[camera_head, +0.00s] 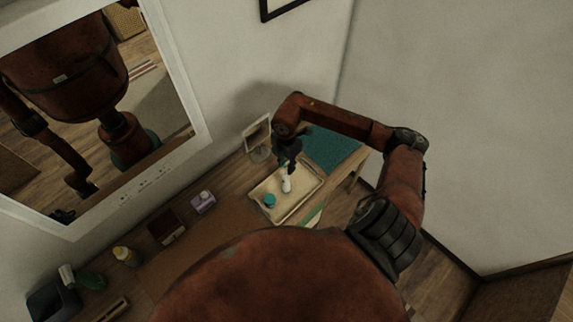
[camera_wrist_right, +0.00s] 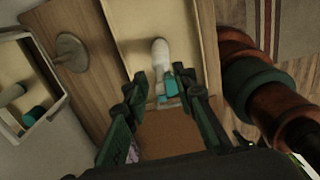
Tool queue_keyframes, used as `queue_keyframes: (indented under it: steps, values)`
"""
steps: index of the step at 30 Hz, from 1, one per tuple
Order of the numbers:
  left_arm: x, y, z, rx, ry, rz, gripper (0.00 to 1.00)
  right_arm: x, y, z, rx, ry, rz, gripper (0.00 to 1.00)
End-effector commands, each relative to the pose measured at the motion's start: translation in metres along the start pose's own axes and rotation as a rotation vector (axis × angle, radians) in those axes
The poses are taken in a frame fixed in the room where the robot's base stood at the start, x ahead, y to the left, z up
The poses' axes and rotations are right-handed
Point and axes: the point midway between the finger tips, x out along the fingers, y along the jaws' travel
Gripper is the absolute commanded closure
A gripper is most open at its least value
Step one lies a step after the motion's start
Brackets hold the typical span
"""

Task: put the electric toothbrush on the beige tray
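A white upright-looking object, which appears to be the electric toothbrush (camera_head: 287,184), is at the beige tray (camera_head: 306,200), near its middle. In the right wrist view the white toothbrush body (camera_wrist_right: 160,54) shows just beyond my fingertips, over the beige tray (camera_wrist_right: 150,17). My right gripper (camera_head: 289,168) is directly above it, pointing down. Its fingers (camera_wrist_right: 165,84) are spread apart, with a gap around the toothbrush. A small teal object (camera_head: 270,201) is on the tray's left part; teal also shows between the fingers in the wrist view (camera_wrist_right: 172,88). My left gripper is not in view.
A small standing mirror (camera_head: 257,139) is behind the tray. A teal mat (camera_head: 334,149) lies to the right. A purple-white box (camera_head: 203,202), a dark brown box (camera_head: 166,228), a yellow bottle (camera_head: 126,256) and a green spray bottle (camera_head: 83,278) stand to the left. A wall mirror hangs behind.

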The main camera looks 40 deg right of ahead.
Motion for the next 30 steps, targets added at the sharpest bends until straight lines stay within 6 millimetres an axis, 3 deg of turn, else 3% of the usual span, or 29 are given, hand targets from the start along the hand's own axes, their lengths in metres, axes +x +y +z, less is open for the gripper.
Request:
queue_keyframes:
  steps: [8,21,30]
  values:
    - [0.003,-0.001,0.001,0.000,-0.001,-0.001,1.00,-0.015,0.002,0.000,-0.001,-0.002,0.006,0.75]
    - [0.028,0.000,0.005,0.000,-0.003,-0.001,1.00,-0.101,0.001,0.001,0.000,-0.002,0.005,0.75]
    - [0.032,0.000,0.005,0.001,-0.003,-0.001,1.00,-0.123,0.000,0.000,0.000,-0.001,0.001,0.75]
